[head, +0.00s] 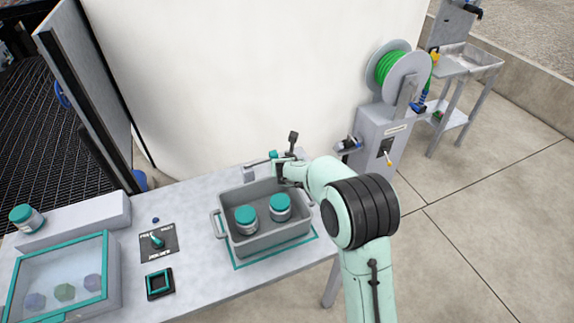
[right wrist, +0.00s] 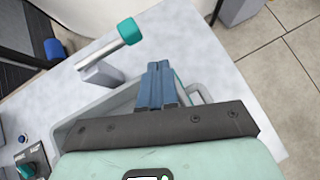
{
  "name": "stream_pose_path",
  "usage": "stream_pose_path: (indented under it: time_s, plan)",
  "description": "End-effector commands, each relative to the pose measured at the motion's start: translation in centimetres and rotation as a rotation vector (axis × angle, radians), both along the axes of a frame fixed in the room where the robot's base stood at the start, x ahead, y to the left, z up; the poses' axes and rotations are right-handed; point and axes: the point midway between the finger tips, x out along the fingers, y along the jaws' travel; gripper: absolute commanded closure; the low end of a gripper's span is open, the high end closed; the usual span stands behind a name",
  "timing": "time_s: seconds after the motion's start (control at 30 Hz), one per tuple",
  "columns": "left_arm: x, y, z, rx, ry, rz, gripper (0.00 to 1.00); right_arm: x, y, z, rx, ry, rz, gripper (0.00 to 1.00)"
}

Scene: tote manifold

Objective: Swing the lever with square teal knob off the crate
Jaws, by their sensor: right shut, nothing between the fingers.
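The lever has a light grey arm and a blocky teal knob (head: 273,154), and pivots on a grey post (head: 249,173) behind the crate (head: 271,243). In the right wrist view the knob (right wrist: 130,31) is beyond the crate's rim, and the lever arm runs roughly along that rim, clear of the opening. The grey crate holds two jars with teal lids. My right gripper (right wrist: 160,66) is shut and empty, with its blue fingers near the crate's back rim, apart from the knob. In the head view its fingertips are mostly hidden. My left gripper is out of view.
A teal-framed clear-topped box (head: 105,270), a switch panel (head: 158,243) and a small black square holder (head: 160,284) are left of the crate. A jar (head: 26,218) stands far left. A hose reel (head: 402,75) stands behind right. A white wall (head: 250,70) backs the table.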

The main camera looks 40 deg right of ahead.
Motion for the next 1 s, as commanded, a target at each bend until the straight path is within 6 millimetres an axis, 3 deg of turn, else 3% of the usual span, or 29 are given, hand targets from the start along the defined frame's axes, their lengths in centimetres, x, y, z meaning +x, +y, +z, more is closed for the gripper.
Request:
stream_pose_path:
  time_s: [0.2,0.4,1.0]
  plan:
    - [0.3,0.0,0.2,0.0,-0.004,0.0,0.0,-3.3,0.9,3.2,0.003,-0.002,0.002,1.0]
    - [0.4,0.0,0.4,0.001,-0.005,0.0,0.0,-5.1,1.3,4.8,0.001,0.0,0.001,1.0]
    - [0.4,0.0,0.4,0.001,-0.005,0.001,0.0,-5.6,1.4,5.1,0.0,0.004,0.002,1.0]
